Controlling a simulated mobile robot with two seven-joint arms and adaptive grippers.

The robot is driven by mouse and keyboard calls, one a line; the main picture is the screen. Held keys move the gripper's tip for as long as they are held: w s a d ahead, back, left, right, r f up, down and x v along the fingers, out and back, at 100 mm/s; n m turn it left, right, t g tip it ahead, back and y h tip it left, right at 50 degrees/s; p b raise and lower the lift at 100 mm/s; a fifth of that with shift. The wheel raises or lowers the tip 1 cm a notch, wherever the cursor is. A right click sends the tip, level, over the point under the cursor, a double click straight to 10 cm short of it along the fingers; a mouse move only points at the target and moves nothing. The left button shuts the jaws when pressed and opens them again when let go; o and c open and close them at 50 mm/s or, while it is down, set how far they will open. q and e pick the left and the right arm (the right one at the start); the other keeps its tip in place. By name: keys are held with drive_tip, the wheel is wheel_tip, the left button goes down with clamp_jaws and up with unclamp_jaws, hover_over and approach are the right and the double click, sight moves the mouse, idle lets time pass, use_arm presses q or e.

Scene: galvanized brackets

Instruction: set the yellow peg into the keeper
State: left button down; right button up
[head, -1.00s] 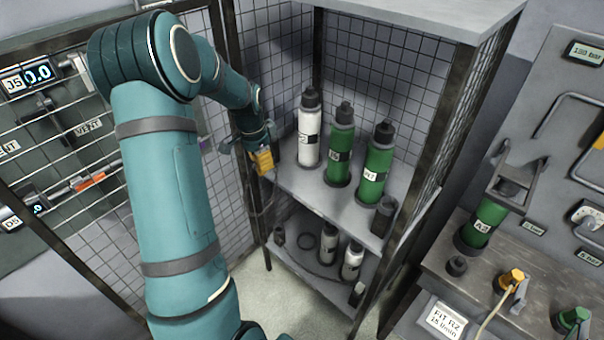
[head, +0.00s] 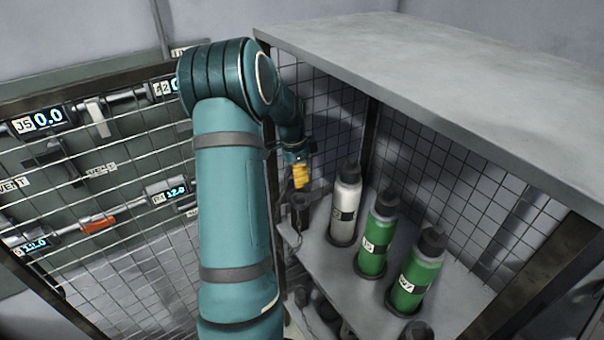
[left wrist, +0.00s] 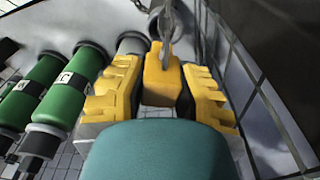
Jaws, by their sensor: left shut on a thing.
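My left gripper (head: 300,173) is at the left front corner of the caged rack, left of the white bottle. In the left wrist view its yellow ridged fingers (left wrist: 160,95) are shut on the yellow peg (left wrist: 161,76), which sits between them. In the head view the peg cannot be told apart from the yellow fingers. A dark bracket-like fitting (head: 299,202), possibly the keeper, is just below the gripper at the shelf edge. A grey metal piece (left wrist: 166,27) shows beyond the peg in the left wrist view; whether they touch is unclear. My right gripper is not in view.
The shelf holds a white bottle (head: 346,205) and two green bottles (head: 378,238), (head: 416,270), close to the right of the gripper. The rack's grey top (head: 450,90) overhangs them. A wire mesh panel (head: 110,240) stands left of my arm.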

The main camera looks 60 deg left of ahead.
use_arm(q)
drive_tip(key=shift+w+a, duration=0.15)
drive_tip(key=shift+w, duration=0.2)
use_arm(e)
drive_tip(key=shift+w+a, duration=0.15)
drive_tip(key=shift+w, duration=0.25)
use_arm(q)
drive_tip(key=shift+s+f+b, duration=0.1)
drive_tip(key=shift+f+b, duration=0.4)
drive_tip(key=shift+f, duration=0.1)
drive_tip(key=shift+f+b, duration=0.95)
drive_tip(key=shift+f, duration=0.6)
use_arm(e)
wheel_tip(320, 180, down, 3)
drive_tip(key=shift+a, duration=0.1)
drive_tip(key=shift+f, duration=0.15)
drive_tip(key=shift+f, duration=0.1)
